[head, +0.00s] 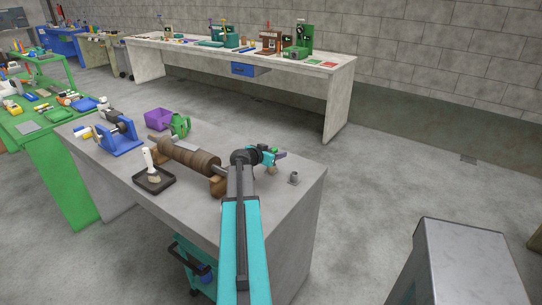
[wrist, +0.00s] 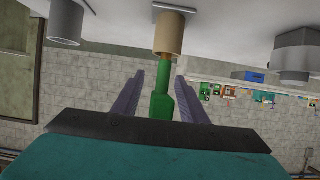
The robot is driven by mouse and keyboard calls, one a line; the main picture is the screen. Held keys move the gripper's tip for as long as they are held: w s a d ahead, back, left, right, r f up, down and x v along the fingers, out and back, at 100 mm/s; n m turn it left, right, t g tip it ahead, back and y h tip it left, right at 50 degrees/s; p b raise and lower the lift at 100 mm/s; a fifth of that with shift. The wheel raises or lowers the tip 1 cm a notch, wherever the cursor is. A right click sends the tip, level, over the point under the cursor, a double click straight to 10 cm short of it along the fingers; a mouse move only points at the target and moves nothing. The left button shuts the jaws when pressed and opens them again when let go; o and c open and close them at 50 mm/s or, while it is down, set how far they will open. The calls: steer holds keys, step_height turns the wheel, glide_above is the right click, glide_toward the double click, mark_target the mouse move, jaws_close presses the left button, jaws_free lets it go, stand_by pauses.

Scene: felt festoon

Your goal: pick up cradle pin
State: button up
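A green pin-like piece (wrist: 162,100), which I take to be the cradle pin, is between the two purple fingers of my gripper (wrist: 160,88) in the wrist view. It has a thick lower body and a thinner neck running up to a tan cylinder (wrist: 169,33). Narrow gaps show between the fingers and the green piece, so my gripper looks open around it. In the head view my gripper (head: 279,156) is over the right part of the grey bench, with a bit of green beside it. The arm hides much there.
A brown roller (head: 188,158) on wooden supports lies left of my arm on the grey bench (head: 290,205). A black tray with a brush (head: 153,178), a blue stand (head: 121,140) and a purple bin (head: 158,119) stand farther left. A grey cylinder (head: 293,178) stands right of my arm.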

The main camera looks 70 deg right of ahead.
steer(key=shift+c, duration=0.4)
jaws_close()
steer(key=shift+r, duration=0.2)
steer(key=shift+r+b, duration=1.25)
steer(key=shift+r, duration=3.55)
